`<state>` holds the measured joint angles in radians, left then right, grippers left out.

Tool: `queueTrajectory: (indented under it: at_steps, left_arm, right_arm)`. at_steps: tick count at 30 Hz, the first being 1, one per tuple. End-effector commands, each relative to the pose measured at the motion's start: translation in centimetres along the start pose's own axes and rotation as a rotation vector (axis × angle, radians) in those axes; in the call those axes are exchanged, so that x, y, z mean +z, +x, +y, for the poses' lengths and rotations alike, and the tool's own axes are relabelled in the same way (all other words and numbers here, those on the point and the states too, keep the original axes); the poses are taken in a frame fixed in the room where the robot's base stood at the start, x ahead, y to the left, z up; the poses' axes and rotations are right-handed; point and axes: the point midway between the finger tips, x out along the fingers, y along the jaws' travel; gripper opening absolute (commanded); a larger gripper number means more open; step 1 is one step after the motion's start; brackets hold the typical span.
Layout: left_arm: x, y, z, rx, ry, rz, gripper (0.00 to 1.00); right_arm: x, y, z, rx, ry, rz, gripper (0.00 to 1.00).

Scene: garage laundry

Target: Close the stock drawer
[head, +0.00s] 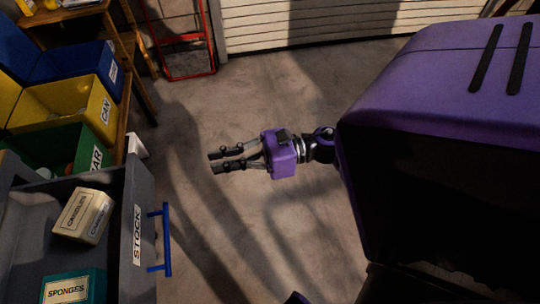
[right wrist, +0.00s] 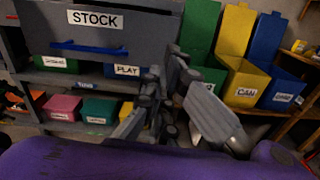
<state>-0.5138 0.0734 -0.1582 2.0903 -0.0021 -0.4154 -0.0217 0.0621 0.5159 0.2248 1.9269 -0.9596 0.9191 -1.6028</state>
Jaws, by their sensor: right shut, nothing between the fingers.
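The grey stock drawer (head: 130,195) stands open at the left of the head view. Its front bears a STOCK label and a blue bar handle (head: 167,240). A cream candles box (head: 84,216) and a teal sponges box (head: 72,288) lie inside it. My right gripper (head: 213,162) is shut and empty, its fingers pointing left, apart from the drawer and level with its far end. In the right wrist view the drawer front (right wrist: 140,23) and handle (right wrist: 90,48) show at upper left, beyond my fingers (right wrist: 165,75). My left gripper is out of view.
Green, yellow (head: 62,103) and blue (head: 82,66) sorting bins stand behind the drawer; the yellow one is labelled CAN. Labelled bins (right wrist: 62,107) sit on shelves below it. A red metal frame (head: 180,40) stands at the back. Floor (head: 240,220) right of the handle is clear.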

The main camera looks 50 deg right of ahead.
Motion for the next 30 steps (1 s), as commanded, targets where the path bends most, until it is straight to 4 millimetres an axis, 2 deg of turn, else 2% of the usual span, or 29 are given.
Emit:
queueTrajectory:
  at_steps: [5,8,21,25,30]
  left_arm:
    - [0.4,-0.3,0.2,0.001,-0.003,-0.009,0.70]
    - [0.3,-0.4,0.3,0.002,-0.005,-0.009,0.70]
    - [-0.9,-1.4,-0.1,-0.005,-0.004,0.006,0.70]
    - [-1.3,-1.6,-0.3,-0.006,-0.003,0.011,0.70]
    - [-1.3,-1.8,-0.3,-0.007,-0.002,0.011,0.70]
  right_arm:
    - [0.0,0.5,0.6,0.022,-0.079,-0.002,0.00]
    - [0.1,1.6,0.6,0.024,-0.079,-0.003,0.00]
    - [0.3,10.7,0.8,0.021,-0.075,-0.007,0.00]
    - [0.3,12.5,0.8,0.021,-0.074,-0.005,0.00]
    - [0.1,13.8,0.8,0.019,-0.072,-0.003,0.00]
